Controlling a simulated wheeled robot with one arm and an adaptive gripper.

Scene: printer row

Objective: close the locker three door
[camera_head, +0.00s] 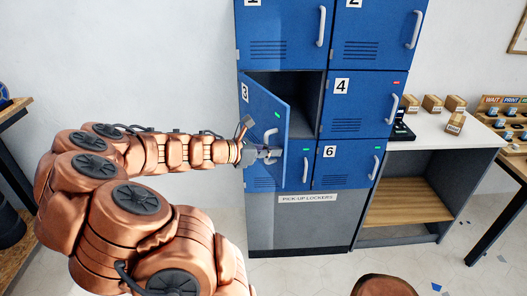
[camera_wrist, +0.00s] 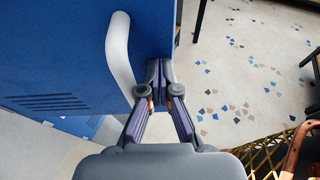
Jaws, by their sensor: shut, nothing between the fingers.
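The locker three door (camera_head: 263,116) is blue and stands partly open, hinged at its left edge beside its "3" label. The open dark compartment (camera_head: 302,92) shows behind it. Its pale handle (camera_head: 269,137) is near my gripper (camera_head: 272,154), which is at the door's lower right part in the head view. In the wrist view, my gripper (camera_wrist: 160,68) has its fingertips together, empty, just right of the pale curved handle (camera_wrist: 122,52), by the edge of the blue door (camera_wrist: 60,50). I cannot tell whether the fingers touch the door.
Other blue locker doors, such as number 4 (camera_head: 358,104) and number 6 (camera_head: 346,164), are shut around it. A white counter (camera_head: 440,136) with small boxes stands at the right. Speckled floor (camera_wrist: 245,60) is open right of the door in the wrist view.

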